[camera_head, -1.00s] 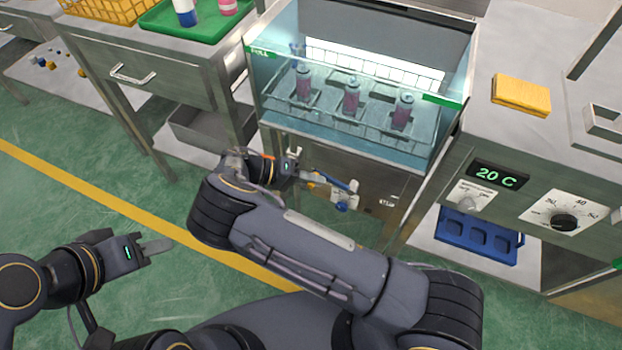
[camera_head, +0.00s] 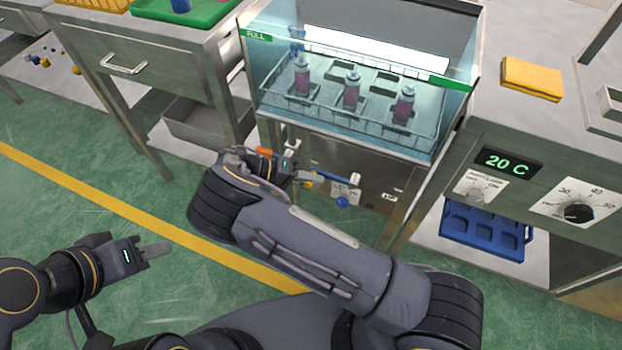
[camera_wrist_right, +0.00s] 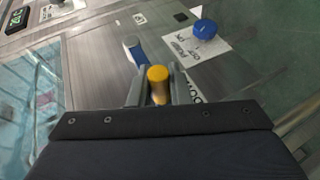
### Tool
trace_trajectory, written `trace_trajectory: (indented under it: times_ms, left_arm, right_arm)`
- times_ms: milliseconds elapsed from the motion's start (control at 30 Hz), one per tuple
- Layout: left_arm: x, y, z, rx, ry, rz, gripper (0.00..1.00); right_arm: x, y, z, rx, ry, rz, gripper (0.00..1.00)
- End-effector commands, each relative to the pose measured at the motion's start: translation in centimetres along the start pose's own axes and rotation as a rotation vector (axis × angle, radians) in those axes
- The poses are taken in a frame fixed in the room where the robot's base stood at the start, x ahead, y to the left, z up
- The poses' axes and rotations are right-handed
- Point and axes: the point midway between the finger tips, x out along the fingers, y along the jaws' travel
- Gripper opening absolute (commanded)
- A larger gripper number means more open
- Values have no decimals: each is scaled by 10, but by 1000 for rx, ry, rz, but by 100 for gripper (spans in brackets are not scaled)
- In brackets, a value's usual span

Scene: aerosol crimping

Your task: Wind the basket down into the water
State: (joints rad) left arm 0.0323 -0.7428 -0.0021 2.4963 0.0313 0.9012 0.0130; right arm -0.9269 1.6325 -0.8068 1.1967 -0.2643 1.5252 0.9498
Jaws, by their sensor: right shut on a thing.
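The wire basket (camera_head: 325,116) hangs inside the glass-walled water tank (camera_head: 262,92) and holds three upright pink cans (camera_head: 351,93). I cannot tell exactly how far the cans are under the water. My right gripper (camera_head: 308,178) is at the tank's front panel, below the glass. In the right wrist view its fingers (camera_wrist_right: 155,92) are shut on the crank's yellow handle (camera_wrist_right: 158,82), with part of the blue crank (camera_wrist_right: 133,46) beyond it.
A blue knob (camera_wrist_right: 205,28) sits on a white plate near the crank. A steel cabinet at right has a display (camera_head: 508,161) reading 20 C, a dial (camera_head: 578,212) and a yellow sponge (camera_head: 531,77). A blue tray (camera_head: 480,232) is on its lower shelf. Green floor is clear at left.

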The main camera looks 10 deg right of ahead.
Motion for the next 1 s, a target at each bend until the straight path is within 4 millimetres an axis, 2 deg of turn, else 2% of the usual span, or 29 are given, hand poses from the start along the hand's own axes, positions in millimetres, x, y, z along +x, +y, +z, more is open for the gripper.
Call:
trace_trajectory:
  times_ms: [100, 133, 300, 633, 1000]
  left_arm:
    - [0, 0, 0, 0, 0, 0, 36]
    - [0, 0, 0, 0, 0, 0, 36]
    - [0, 0, 0, 0, 0, 0, 36]
    - [0, 0, 0, 0, 0, 0, 36]
    - [-2, 1, -1, 0, 0, 0, 36]
  right_arm:
    - [1, -4, 3, -3, -5, -4, 0]
    - [1, -4, 3, -3, -5, -4, 19]
    - [1, -3, 2, -2, -3, -3, 39]
    - [-5, -2, 0, 0, 1, -4, 39]
    - [-63, -3, 1, -1, 1, -5, 39]
